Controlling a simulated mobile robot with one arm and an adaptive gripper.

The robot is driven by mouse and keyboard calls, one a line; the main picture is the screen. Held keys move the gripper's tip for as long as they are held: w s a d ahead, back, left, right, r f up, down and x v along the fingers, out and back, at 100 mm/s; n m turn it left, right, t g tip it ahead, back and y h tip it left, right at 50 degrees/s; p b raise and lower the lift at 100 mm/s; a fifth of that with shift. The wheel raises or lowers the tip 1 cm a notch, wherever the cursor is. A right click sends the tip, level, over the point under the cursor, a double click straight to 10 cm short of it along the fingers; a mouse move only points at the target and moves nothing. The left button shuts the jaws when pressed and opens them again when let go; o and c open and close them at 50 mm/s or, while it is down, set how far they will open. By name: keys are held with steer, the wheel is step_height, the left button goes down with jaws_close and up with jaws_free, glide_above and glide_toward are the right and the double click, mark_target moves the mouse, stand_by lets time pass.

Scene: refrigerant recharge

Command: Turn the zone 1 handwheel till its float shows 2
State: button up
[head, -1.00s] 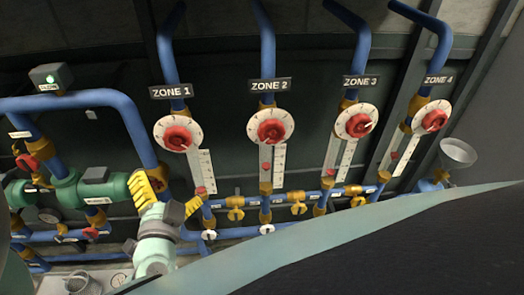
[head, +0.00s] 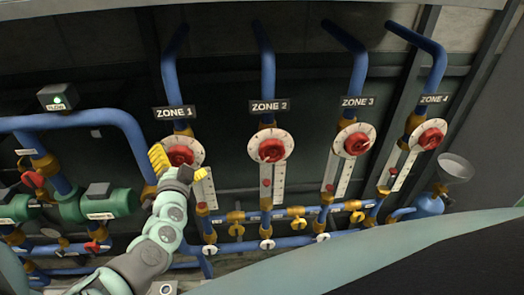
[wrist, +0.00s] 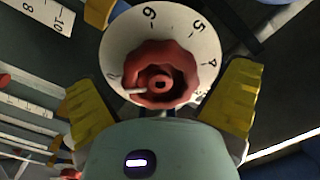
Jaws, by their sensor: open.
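The zone 1 handwheel (head: 180,156) is a red lobed knob on a white numbered dial below the ZONE 1 sign (head: 174,112). It is partly hidden by my gripper (head: 178,164) in the head view. In the wrist view the red handwheel (wrist: 160,75) is centred between my two yellow fingers, and my gripper (wrist: 160,100) is open around it, with a gap on each side. A white pointer on the wheel points left in that view. The zone 1 float (head: 202,206) is a small red piece low on its white scale (head: 205,188).
The zone 2 dial (head: 271,147), zone 3 dial (head: 354,144) and zone 4 dial (head: 428,135) stand to the right. Yellow valves (head: 237,229) and blue pipes run below. Green valve bodies (head: 110,203) stand close on the left.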

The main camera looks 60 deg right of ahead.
steer(key=shift+w+d, duration=0.1)
steer(key=shift+d, duration=0.2)
steer(key=c, duration=1.1)
